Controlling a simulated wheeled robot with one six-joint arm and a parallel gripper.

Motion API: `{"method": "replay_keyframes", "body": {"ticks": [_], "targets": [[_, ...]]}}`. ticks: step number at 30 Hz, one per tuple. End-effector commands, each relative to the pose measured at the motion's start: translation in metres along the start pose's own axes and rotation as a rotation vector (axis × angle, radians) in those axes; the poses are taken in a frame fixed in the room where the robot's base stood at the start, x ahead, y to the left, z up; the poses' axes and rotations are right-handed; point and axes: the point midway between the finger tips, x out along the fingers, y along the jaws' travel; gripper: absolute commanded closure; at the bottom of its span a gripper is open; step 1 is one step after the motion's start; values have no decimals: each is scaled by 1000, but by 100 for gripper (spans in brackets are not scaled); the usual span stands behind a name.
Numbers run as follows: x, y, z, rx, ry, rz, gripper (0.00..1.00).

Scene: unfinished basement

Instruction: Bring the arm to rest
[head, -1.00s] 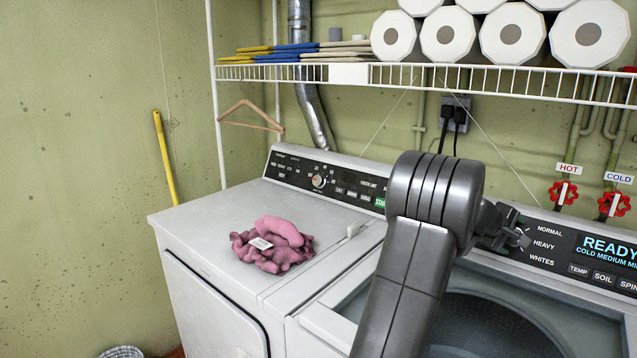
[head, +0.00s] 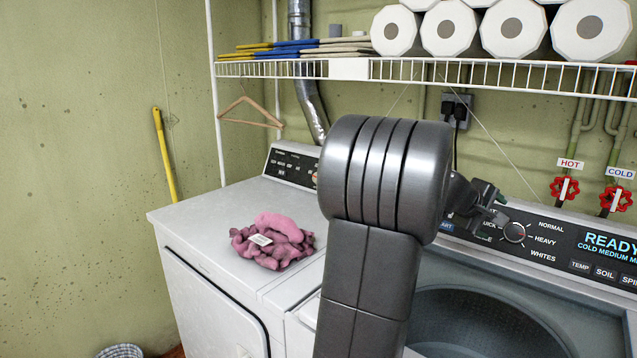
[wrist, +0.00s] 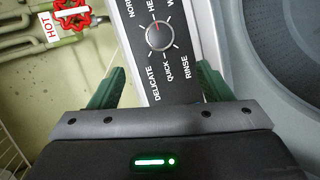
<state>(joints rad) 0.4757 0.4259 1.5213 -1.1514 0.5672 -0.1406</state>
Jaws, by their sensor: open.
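My gripper (head: 492,205) is near the washer's control panel (head: 560,246), mostly behind my own arm in the head view. In the wrist view my gripper (wrist: 158,88) shows two green fingers spread apart with nothing between them. The washer's cycle dial (wrist: 159,36) is ahead of the fingers, its pointer near HEAVY, and no finger touches it as far as I can see. The dial also shows in the head view (head: 514,232). The panel display reads READY, COLD MEDIUM.
The washer's tub (head: 480,320) is open below the panel. A pink cloth bundle (head: 272,241) lies on the dryer (head: 200,217) at left. A wire shelf (head: 440,70) with paper rolls hangs above. Red valves (head: 565,188) are on the right wall pipes.

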Motion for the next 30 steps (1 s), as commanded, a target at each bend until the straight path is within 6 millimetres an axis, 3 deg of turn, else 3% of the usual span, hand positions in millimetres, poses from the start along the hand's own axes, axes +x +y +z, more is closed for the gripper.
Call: {"method": "replay_keyframes", "body": {"ticks": [24,30], "targets": [[137,1,1,1,-1,0,28],[137,-2,0,-120,-11,45,28]]}}
